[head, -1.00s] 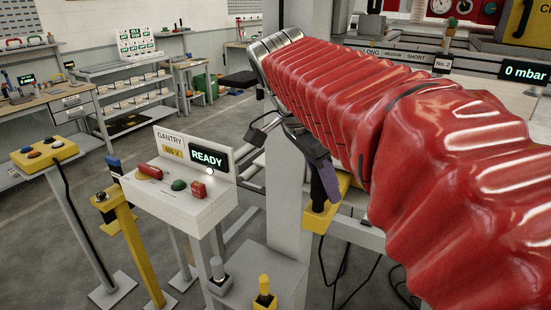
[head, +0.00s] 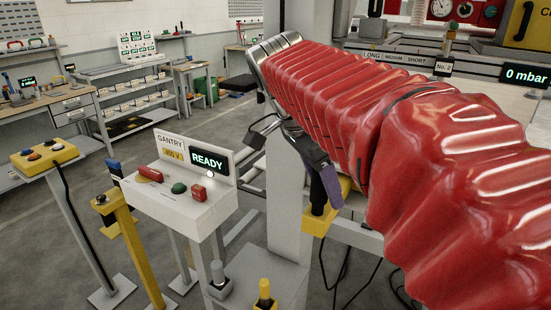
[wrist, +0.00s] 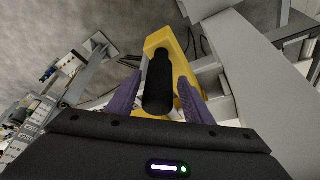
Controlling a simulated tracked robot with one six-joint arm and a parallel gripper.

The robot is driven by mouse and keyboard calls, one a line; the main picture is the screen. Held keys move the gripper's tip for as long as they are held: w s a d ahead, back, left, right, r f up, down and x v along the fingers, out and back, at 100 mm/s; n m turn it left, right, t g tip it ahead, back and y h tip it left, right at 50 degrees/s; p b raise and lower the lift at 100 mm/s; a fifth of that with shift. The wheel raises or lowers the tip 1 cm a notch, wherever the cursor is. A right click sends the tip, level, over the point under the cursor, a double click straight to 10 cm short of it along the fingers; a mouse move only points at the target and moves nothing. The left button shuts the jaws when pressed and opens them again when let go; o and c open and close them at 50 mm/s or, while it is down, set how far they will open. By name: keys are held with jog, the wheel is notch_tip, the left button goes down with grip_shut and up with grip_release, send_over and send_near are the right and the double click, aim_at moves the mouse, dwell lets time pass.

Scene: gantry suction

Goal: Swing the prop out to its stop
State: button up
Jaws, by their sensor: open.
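The prop, which I take to be the yellow bar (wrist: 158,42) with an upright black handle (wrist: 158,80), shows in the wrist view. In the head view its yellow end (head: 317,222) and part of the black handle (head: 317,193) show beside the grey post. My gripper (wrist: 158,88) is open, with one purple finger on each side of the black handle. I cannot tell whether either finger touches it. In the head view a purple finger (head: 331,184) is beside the handle; my red-sleeved arm hides what lies behind.
The grey post (head: 287,190) stands just left of the prop. A white gantry console (head: 180,195) reading READY is further left, with a yellow post (head: 130,240) and a yellow button box (head: 43,157) beyond. A white worktable (head: 450,95) lies behind my arm. Cables hang below the prop.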

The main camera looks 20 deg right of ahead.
jog(key=shift+r, duration=0.15)
jog(key=v, duration=1.3)
jog(key=shift+r, duration=0.2)
jog(key=shift+a, duration=0.1)
